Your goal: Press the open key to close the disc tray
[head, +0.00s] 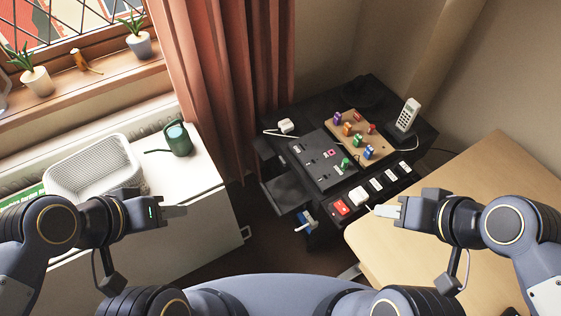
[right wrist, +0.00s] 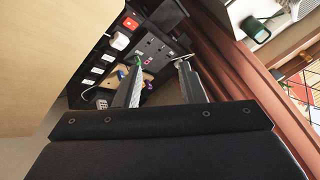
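A dark unit (head: 318,163) with sockets and small coloured parts lies on the black cabinet top. A flat dark tray-like piece (head: 287,191) juts out from the cabinet's left side; I cannot tell whether it is the disc tray. No open key can be made out at this size. My right gripper (head: 384,211) is at the cabinet's near right corner, held apart from it. In the right wrist view its two fingers (right wrist: 160,80) are spread with nothing gripped. My left gripper (head: 178,211) is over the white cabinet side, empty, its finger gap hidden.
A wooden board with coloured pegs (head: 345,137), a cordless phone (head: 406,116), a red switch (head: 341,207) and a white plug (head: 358,197) crowd the black cabinet. A wooden desk (head: 470,200) stands right. A white basket (head: 95,165) and green watering can (head: 177,139) stand left.

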